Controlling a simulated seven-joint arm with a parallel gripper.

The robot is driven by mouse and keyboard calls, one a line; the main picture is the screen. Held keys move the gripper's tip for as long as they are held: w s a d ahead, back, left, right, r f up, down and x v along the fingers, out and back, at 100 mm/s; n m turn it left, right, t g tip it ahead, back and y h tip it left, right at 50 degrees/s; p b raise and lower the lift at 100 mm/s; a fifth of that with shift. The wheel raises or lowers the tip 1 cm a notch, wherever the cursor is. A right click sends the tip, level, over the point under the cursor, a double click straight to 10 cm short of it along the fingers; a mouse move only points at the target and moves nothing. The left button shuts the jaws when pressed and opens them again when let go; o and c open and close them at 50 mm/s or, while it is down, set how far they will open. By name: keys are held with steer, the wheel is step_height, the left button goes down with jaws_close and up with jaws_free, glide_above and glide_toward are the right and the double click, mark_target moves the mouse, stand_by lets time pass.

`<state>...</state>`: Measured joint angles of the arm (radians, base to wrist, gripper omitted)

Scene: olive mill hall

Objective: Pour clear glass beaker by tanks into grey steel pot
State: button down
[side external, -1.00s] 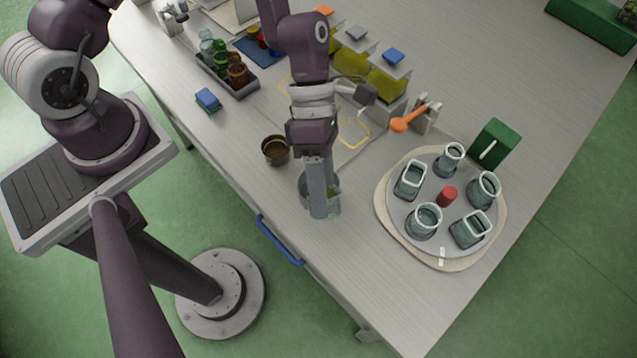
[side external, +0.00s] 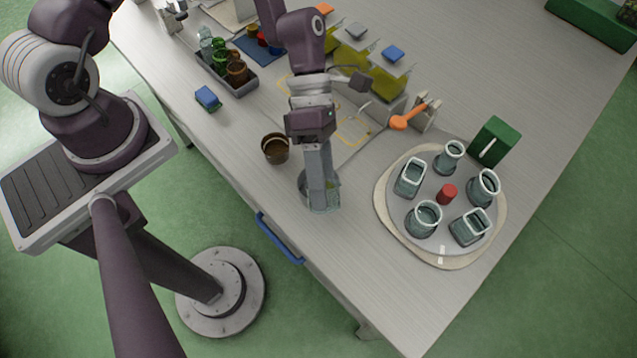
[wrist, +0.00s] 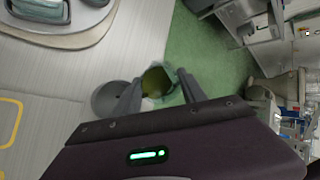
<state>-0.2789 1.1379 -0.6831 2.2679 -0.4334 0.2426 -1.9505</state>
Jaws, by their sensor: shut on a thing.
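My gripper (wrist: 157,90) is shut on a clear glass beaker (wrist: 156,83) with olive-green contents, seen between the fingers in the wrist view. In the side view my gripper (side external: 320,200) points down near the table's front edge and covers most of the beaker; a greenish patch shows beside the fingers. A round grey vessel, apparently the grey steel pot (wrist: 104,100), is right beside the beaker in the wrist view. In the side view the fingers largely hide it. I cannot tell how far the beaker is tilted or whether anything is flowing.
A brown cup (side external: 275,149) stands just left of my gripper. A round tray (side external: 408,240) with several glass jars and a red piece is at the right. Yellow-green tanks (side external: 387,82), an orange ladle (side external: 400,122) and a green box (side external: 494,142) stand behind. A blue handle (side external: 280,240) is at the front edge.

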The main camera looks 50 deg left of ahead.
steer(key=shift+w+a+r+g+h+p, duration=0.1)
steer(key=shift+a+r+g+h+p, duration=0.05)
steer(key=shift+g+h+p, duration=0.45)
steer(key=shift+w+a+r+g+h+p, duration=0.15)
steer(key=shift+g+h+p, duration=0.2)
steer(key=shift+h, duration=0.45)
stand_by(1.3)
steer(key=shift+a+f+g+h+p, duration=0.15)
steer(key=shift+f+g+h+p, duration=0.3)
steer(key=shift+f+h, duration=0.3)
stand_by(0.7)
steer(key=shift+w+a+g+h+p, duration=0.45)
steer(key=shift+a+g+h, duration=0.05)
steer(key=shift+a+h, duration=0.15)
stand_by(0.7)
steer(key=shift+w+a+r+g+h+p, duration=0.1)
steer(key=shift+g+h+p, duration=0.45)
steer(key=shift+h, duration=0.25)
stand_by(0.5)
steer(key=shift+r, duration=0.2)
